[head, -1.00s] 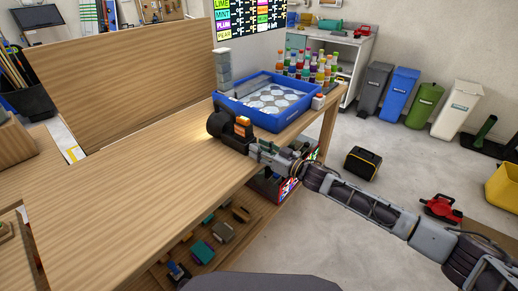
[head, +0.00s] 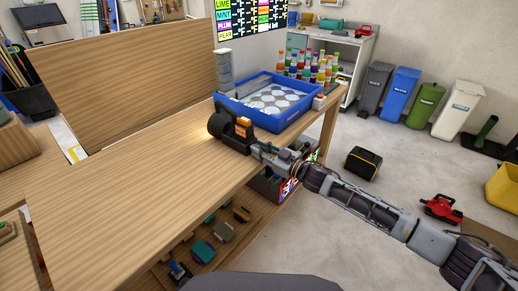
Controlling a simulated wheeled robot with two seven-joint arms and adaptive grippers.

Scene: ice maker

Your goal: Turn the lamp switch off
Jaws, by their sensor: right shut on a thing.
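The lamp (head: 217,125) is a black, round-headed body with an orange part (head: 244,126), on the wooden table near its right front edge. A warm glow lies on the tabletop to its left, so it looks lit. My right gripper (head: 258,149) reaches in from the right and is shut on the lamp's right end, low beside the orange part. The fingertips are small and partly hidden, and I cannot make out the switch itself. My left gripper is not in view.
A blue tray (head: 238,114) with pale round pieces stands just behind the lamp, with several coloured bottles (head: 308,68) beyond. A grey stack (head: 223,70) stands at the tray's left corner. The tabletop left of the lamp is clear. A lower shelf (head: 262,215) holds small items.

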